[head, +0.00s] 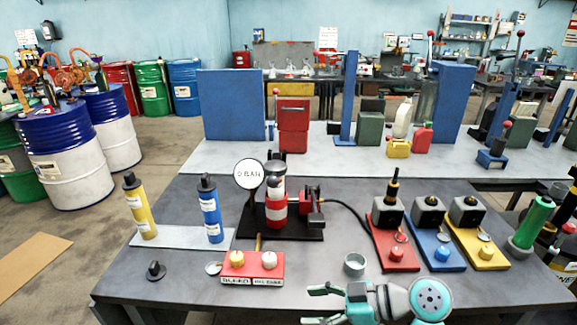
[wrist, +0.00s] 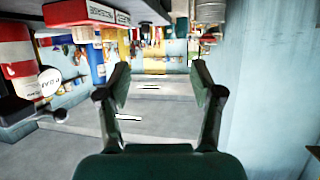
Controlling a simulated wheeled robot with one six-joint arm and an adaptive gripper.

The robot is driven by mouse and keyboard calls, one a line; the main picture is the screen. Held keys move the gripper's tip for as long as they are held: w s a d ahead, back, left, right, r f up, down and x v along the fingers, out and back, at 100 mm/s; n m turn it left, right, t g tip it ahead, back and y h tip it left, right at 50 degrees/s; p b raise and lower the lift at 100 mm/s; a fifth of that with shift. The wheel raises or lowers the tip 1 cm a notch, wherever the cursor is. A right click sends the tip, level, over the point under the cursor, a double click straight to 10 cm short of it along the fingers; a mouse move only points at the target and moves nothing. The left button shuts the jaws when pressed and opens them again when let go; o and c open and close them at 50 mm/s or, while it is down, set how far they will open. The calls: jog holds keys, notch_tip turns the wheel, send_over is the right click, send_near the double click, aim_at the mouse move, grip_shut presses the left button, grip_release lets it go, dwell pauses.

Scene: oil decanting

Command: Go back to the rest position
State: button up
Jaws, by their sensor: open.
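My gripper (head: 318,305) is low at the front edge of the grey table (head: 140,275) in the head view, its fingers pointing left. In the wrist view my gripper (wrist: 158,85) is open, with nothing between the two fingers. A small grey cup (head: 354,264) stands on the table just behind my gripper, apart from it. The red block with two knobs (head: 252,268) is to the left of the fingertips. It also shows at the top of the wrist view (wrist: 85,12).
A yellow bottle (head: 139,207) and a blue bottle (head: 211,212) stand on a light plate at left. A red-and-white device (head: 276,205) is mid-table. Red, blue and yellow bases (head: 436,252) and a green bottle (head: 531,225) are at right. The front left of the table is mostly clear.

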jog(key=s+d+f+m+t+h, duration=0.1)
jog(key=s+f+m+t+h, duration=0.15)
jog(key=f+m, duration=0.35)
jog(key=s+d+f+m+t+h, duration=0.1)
jog(key=s+f+m+t, duration=0.25)
jog(key=f, duration=0.45)
jog(key=s+d+f+m+t+h, duration=0.2)
jog(key=s+d+f+m+h, duration=0.3)
jog(key=s, duration=0.5)
jog(key=s+d+m+t+h, duration=0.2)
jog(key=s+d+h, duration=0.2)
jog(key=s, duration=0.7)
jog(key=s+d+r+t, duration=0.2)
jog(key=s+r, duration=0.9)
jog(key=shift+n+h, duration=0.35)
jog(key=shift+n, duration=0.1)
